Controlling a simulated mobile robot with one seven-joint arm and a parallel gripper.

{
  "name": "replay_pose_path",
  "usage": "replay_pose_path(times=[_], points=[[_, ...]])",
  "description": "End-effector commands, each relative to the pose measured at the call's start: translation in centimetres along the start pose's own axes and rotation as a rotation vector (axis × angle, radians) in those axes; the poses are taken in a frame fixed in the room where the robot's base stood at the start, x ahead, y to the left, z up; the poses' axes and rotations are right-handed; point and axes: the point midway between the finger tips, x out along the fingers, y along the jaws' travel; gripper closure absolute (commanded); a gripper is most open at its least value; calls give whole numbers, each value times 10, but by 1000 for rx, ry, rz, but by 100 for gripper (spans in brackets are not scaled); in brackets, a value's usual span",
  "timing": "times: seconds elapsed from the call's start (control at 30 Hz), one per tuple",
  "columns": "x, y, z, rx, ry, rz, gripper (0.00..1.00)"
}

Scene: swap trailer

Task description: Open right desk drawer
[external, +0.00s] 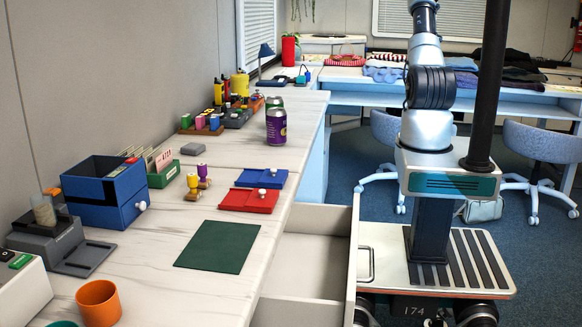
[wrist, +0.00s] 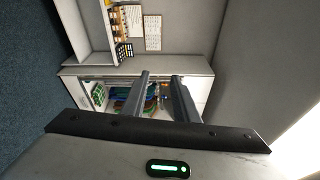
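A pale desk drawer (external: 300,265) is pulled out from under the long desk in the external view, and its inside looks empty. Its front panel carries a metal handle (external: 367,264) and stands close beside my wheeled base. I cannot tell whether this is the drawer called right. My arm rises out of the top of the external view, so my gripper is hidden there. In the wrist view, my gripper (wrist: 160,78) has its two fingers apart with nothing between them. It faces a distant shelf, away from the drawer.
The marble-topped desk (external: 150,255) holds a green mat (external: 218,246), red and blue trays, a blue box (external: 107,190), an orange cup (external: 99,303) and a purple can (external: 276,126). Blue chairs (external: 541,142) stand behind my base. In the wrist view, a filled shelf (wrist: 140,72) stands against the wall.

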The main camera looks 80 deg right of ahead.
Motion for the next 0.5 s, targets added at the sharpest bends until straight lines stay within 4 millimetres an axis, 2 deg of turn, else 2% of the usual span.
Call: replay_pose_path(times=[0.1, 0.5], points=[[-6, -24, -4, -61, 28, -39, 73], [-36, -93, -32, -226, 175, -155, 73]])
